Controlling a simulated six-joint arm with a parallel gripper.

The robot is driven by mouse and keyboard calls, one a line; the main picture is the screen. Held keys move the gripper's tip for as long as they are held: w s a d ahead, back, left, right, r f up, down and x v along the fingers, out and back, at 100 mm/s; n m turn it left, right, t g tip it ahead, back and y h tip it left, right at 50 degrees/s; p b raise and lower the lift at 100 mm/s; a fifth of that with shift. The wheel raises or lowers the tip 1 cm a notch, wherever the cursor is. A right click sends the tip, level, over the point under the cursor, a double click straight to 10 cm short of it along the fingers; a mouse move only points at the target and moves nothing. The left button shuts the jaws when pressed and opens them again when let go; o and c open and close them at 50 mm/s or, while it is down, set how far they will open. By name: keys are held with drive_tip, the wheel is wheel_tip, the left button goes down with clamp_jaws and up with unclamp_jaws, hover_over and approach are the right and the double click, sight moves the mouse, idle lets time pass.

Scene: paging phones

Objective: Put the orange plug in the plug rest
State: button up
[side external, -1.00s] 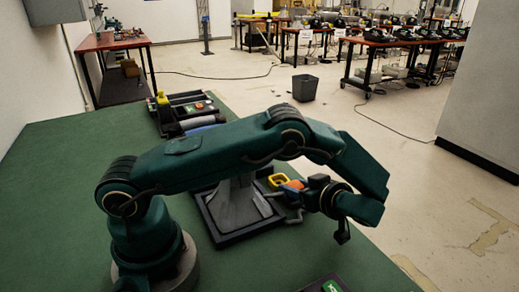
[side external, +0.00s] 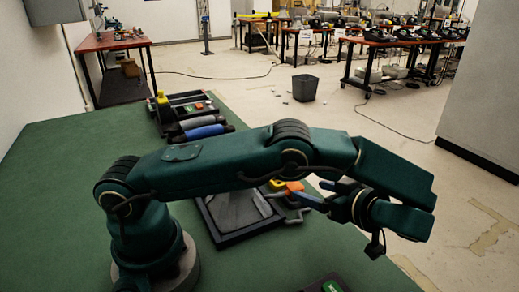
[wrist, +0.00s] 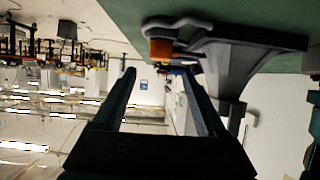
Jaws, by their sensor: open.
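The orange plug (side external: 294,187) is at the grey forked arms (side external: 298,216) on the right side of a grey stand (side external: 236,209), which looks like the plug rest. In the wrist view, the orange plug (wrist: 160,48) sits against the grey hooked arm (wrist: 178,22). I cannot tell how fully it is seated. My gripper (side external: 309,192) is open and empty, just right of the plug. The wrist view shows its two fingers (wrist: 158,74) spread apart with nothing between them. The plug lies beyond the fingertips.
A yellow loop (side external: 277,183) is just behind the plug. A black tray (side external: 190,104) and a blue cylinder (side external: 205,132) lie farther back on the green table (side external: 55,180). A dark device with a green patch (side external: 328,286) is at the front edge. The left table area is clear.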

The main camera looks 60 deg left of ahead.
drive_tip(key=s+r+m+h, duration=0.5)
drive_tip(key=r+m+h, duration=0.2)
drive_tip(key=r+m, duration=0.35)
drive_tip(key=s+d+m+t+h, duration=0.2)
drive_tip(key=s+m+t+h, duration=0.3)
drive_tip(key=s, duration=0.6)
drive_tip(key=shift+s+f+m+t+h, duration=0.2)
drive_tip(key=shift+s+m+t+h, duration=0.15)
drive_tip(key=shift+m, duration=0.9)
